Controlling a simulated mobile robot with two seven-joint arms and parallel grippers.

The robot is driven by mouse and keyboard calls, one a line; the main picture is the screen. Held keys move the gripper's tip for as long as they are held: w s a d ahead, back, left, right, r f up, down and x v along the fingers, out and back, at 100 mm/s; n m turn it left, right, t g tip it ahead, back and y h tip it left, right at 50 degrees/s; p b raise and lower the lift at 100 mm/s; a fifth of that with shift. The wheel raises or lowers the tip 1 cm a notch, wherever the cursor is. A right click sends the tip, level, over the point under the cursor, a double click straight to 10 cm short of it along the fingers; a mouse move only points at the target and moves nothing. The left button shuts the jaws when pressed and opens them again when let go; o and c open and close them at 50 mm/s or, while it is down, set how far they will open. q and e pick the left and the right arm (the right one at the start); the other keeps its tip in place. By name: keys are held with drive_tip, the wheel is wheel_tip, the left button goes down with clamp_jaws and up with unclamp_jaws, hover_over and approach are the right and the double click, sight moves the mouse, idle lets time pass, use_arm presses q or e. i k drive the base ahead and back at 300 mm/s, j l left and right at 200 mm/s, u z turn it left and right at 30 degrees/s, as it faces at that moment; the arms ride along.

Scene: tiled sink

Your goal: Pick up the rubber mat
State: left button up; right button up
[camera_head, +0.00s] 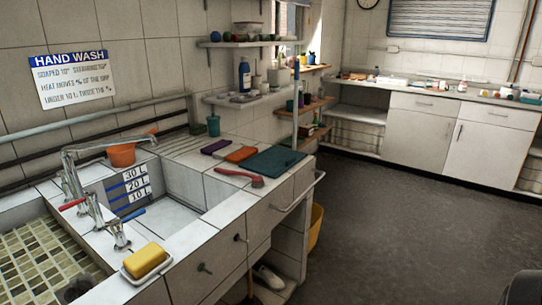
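A flat dark teal mat (273,161), which looks like the rubber mat, lies on the tiled counter (222,188) right of the sink, close to the counter's right edge. An orange cloth or sponge (240,154) and a purple one (214,147) lie in a row to its left. A red brush (240,177) lies just in front of it. Nothing lies on top of the mat.
A yellow soap bar (145,260) sits on a dish by the front edge. Taps (116,232) rise left of the sink. A rail (301,193) runs along the counter front, with a yellow bucket (316,226) below. The floor to the right is mostly clear.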

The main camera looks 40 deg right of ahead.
sight(276, 160)
drive_tip(key=i+l+u, duration=0.15)
drive_tip(key=l, duration=0.3)
drive_tip(key=i+l+u, duration=0.1)
drive_tip(key=l, duration=0.35)
drive_tip(key=i+l+u, duration=0.15)
drive_tip(key=l, duration=0.3)
drive_tip(key=i+l+u, duration=0.15)
drive_tip(key=l, duration=0.35)
drive_tip(key=l+u, duration=0.1)
drive_tip(key=l, duration=0.4)
drive_tip(key=k+l+u, duration=0.1)
drive_tip(key=l, duration=0.4)
drive_tip(key=l+u, duration=0.1)
drive_tip(key=l, duration=0.35)
drive_tip(key=k+l+u, duration=0.1)
drive_tip(key=l, duration=0.4)
drive_tip(key=k+l+u, duration=0.15)
drive_tip(key=l, duration=0.3)
drive_tip(key=i+j, duration=0.25)
